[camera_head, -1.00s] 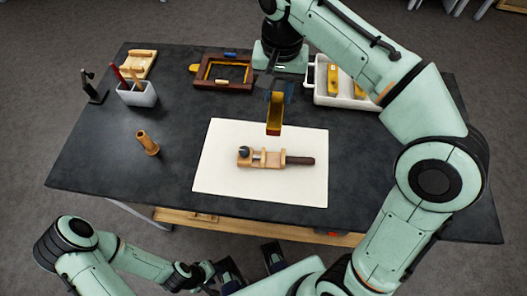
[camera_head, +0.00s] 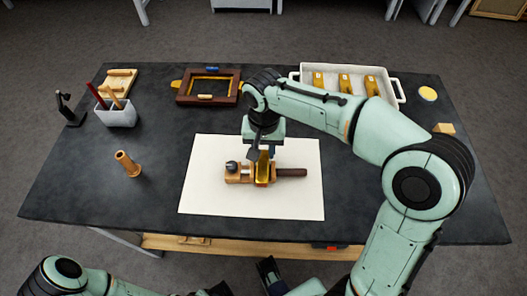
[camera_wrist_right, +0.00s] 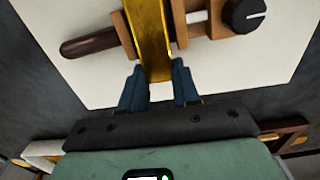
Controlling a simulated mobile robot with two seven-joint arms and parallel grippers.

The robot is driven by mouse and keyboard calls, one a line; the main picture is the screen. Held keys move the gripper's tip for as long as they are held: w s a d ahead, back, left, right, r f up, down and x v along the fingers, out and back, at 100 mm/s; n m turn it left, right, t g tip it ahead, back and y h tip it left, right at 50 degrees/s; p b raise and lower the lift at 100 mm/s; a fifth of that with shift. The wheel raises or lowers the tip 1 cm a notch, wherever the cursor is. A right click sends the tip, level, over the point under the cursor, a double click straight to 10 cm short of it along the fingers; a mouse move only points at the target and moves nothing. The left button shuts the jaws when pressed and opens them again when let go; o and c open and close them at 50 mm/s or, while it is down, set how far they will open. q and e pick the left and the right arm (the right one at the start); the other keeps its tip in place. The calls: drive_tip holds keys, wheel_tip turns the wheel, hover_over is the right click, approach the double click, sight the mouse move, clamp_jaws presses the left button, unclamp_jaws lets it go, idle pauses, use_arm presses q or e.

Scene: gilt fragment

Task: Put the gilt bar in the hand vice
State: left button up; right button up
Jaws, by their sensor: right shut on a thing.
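The wooden hand vice (camera_head: 240,174) lies on the white sheet, its dark handle (camera_head: 291,172) pointing right and its dark knob at the left. The gilt bar (camera_head: 263,168) stands at the vice's jaw gap. In the right wrist view the bar (camera_wrist_right: 150,40) lines up between two wooden jaws (camera_wrist_right: 123,35); how deep it sits cannot be told. My right gripper (camera_wrist_right: 159,85) is shut on the bar, one blue finger on each side. My left gripper (camera_head: 243,281) is at the bottom edge of the head view, fingers apart and empty, partly cut off.
A white tray (camera_head: 397,93) with several gilt bars stands at the back right. A brown frame (camera_head: 183,98), a grey pen cup (camera_head: 116,117) and a wooden peg (camera_head: 127,163) are to the left. The white sheet (camera_head: 210,205) is clear in front of the vice.

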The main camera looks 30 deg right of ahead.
drive_tip(key=shift+f, duration=0.65)
drive_tip(key=shift+f, duration=0.2)
drive_tip(key=o, duration=1)
drive_tip(key=shift+r, duration=0.1)
wheel_tip(320, 180, up, 12)
drive_tip(key=shift+r+p, duration=0.1)
drive_tip(key=shift+p, duration=1.15)
